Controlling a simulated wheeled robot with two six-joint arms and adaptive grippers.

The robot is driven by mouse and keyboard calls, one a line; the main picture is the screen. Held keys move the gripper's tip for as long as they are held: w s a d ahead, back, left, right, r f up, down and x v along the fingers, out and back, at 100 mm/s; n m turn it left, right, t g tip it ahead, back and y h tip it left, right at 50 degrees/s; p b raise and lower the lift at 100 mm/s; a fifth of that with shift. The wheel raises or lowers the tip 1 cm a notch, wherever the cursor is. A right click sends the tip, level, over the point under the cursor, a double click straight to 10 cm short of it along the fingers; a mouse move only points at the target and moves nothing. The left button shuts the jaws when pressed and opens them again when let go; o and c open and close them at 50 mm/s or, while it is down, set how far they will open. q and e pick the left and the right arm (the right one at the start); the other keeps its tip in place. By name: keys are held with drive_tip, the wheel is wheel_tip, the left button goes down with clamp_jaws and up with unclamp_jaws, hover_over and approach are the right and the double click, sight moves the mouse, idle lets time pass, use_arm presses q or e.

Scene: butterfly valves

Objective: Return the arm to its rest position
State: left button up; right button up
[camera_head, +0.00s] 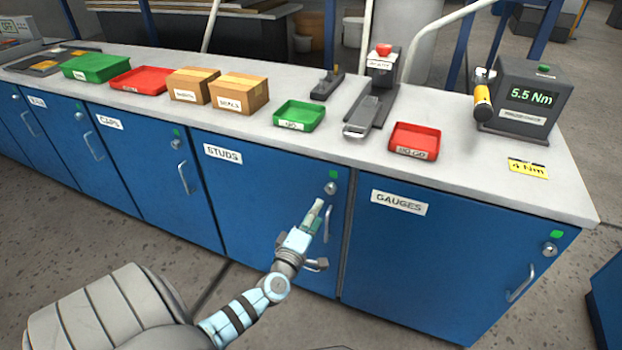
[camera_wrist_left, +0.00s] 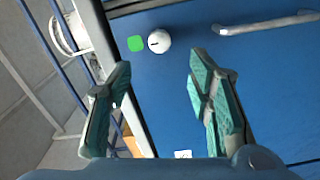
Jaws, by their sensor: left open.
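My left arm comes in from the bottom left in the head view. Its gripper (camera_head: 312,217) is in front of the blue STUDS door (camera_head: 255,215), by the door's handle (camera_head: 328,222) and below its lock (camera_head: 331,188). In the left wrist view the gripper (camera_wrist_left: 157,72) is open, with its two teal fingers apart and nothing between them. The round lock (camera_wrist_left: 159,39) shows beyond the gap, with the handle (camera_wrist_left: 270,22) to its right. I see no contact with the handle. The STUDS door appears shut. My right gripper is not in view.
The grey worktop (camera_head: 460,190) runs above the cabinets. It carries green and red trays, cardboard boxes (camera_head: 239,93), a press-like device (camera_head: 375,95) and a torque tester (camera_head: 525,98) reading 5.5 Nm. The GAUGES door (camera_head: 430,260) is shut at right. Floor in front is clear.

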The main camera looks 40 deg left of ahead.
use_arm(q)
drive_tip(key=shift+v, duration=1.5)
